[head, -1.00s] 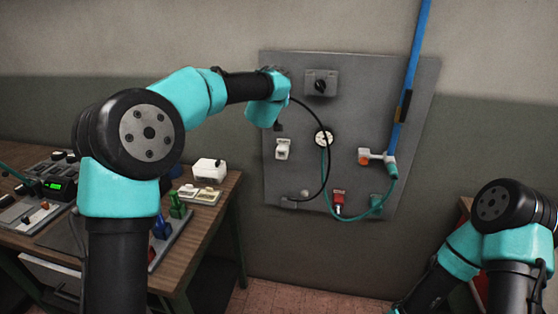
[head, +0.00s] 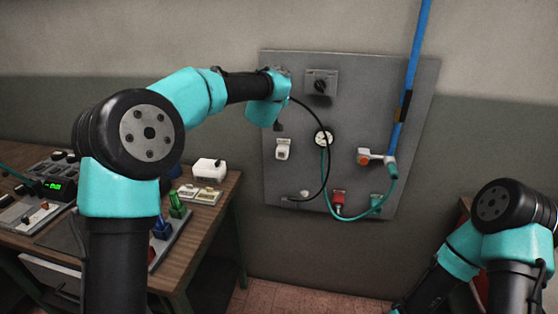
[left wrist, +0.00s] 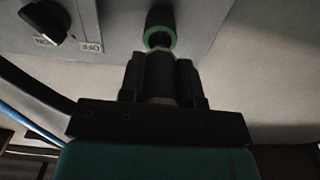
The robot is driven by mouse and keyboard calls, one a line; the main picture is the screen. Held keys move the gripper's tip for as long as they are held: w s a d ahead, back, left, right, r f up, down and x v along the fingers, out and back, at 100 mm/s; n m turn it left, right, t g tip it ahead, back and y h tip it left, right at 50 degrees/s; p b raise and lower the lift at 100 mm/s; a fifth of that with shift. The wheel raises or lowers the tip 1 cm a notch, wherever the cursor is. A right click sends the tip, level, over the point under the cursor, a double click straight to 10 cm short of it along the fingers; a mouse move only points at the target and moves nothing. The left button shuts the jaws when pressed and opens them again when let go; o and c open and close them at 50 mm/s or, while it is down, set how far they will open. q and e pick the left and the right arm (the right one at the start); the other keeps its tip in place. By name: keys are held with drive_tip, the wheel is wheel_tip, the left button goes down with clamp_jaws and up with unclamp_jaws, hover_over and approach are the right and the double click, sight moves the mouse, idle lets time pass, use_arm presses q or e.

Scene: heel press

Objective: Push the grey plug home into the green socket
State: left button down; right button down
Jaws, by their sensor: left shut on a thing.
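In the left wrist view my left gripper (left wrist: 161,62) is shut on the grey plug (left wrist: 160,88), one finger on each side of its body. The plug points at the green-ringed socket (left wrist: 160,18) on the grey panel. Its narrow front part is at the ring, and part of the plug still shows between ring and fingers. I cannot tell how deep its tip is. In the head view my left wrist hides plug, socket and fingertips at the panel's upper left. My right arm shows at lower right, its gripper out of the picture.
The grey panel (head: 350,120) carries a rotary switch (head: 320,83), a round gauge (head: 323,137), a white fitting (head: 283,149) and a red fitting (head: 338,198). A black cable (head: 325,170) loops down the panel. A blue pipe (head: 411,70) runs at right. A workbench (head: 215,215) stands at left.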

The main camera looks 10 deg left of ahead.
use_arm(q)
drive_tip(key=shift+w, duration=1.4)
idle(0.4)
drive_tip(key=c, duration=0.7)
unclamp_jaws()
drive_tip(key=shift+c, duration=0.2)
drive_tip(key=s, duration=1.7)
drive_tip(key=shift+s+a, duration=0.15)
drive_tip(key=shift+a, duration=0.1)
